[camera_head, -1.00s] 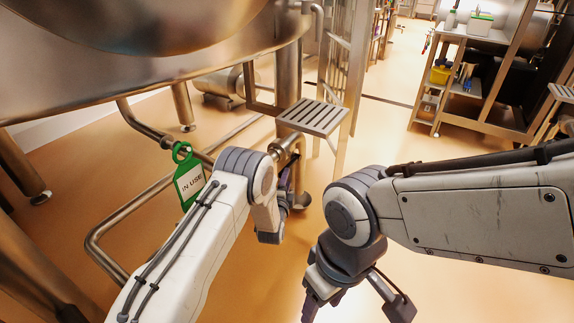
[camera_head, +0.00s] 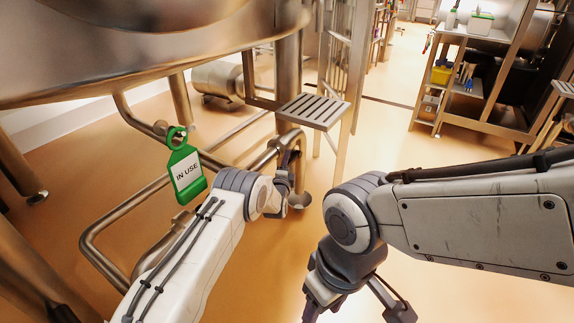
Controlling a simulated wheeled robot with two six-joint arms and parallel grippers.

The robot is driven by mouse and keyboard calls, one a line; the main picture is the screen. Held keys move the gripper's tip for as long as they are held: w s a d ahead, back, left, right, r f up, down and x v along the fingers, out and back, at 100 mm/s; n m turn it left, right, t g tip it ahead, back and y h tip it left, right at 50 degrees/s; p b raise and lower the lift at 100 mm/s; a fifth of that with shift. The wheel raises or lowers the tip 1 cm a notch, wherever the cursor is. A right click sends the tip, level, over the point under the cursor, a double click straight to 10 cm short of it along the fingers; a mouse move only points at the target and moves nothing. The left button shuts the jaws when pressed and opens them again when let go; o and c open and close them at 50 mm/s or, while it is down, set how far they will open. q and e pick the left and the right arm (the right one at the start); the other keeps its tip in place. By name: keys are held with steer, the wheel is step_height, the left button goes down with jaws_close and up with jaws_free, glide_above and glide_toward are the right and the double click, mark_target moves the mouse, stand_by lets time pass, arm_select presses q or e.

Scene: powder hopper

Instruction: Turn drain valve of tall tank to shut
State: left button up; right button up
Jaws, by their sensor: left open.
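The tall tank (camera_head: 130,62) fills the upper left, with its drain pipe (camera_head: 138,118) curving down below it. A green IN USE tag (camera_head: 187,174) hangs from this pipe. My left gripper (camera_head: 289,172) is open at the metal pipe end (camera_head: 272,150) below the step. The wrist and fingers cover part of this spot, so I cannot make out the valve handle or whether the fingers touch it. My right gripper (camera_head: 355,308) is open and empty at the bottom, its fingertips partly cut off by the frame edge.
A slatted metal step (camera_head: 313,110) is just above my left gripper. Floor pipes (camera_head: 98,232) and tank legs (camera_head: 20,172) stand at the left. A shelf cart (camera_head: 490,88) is at the back right. The orange floor between is open.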

arm_select(q)
steer(key=shift+w, duration=0.1)
jaws_close()
stand_by(1.4)
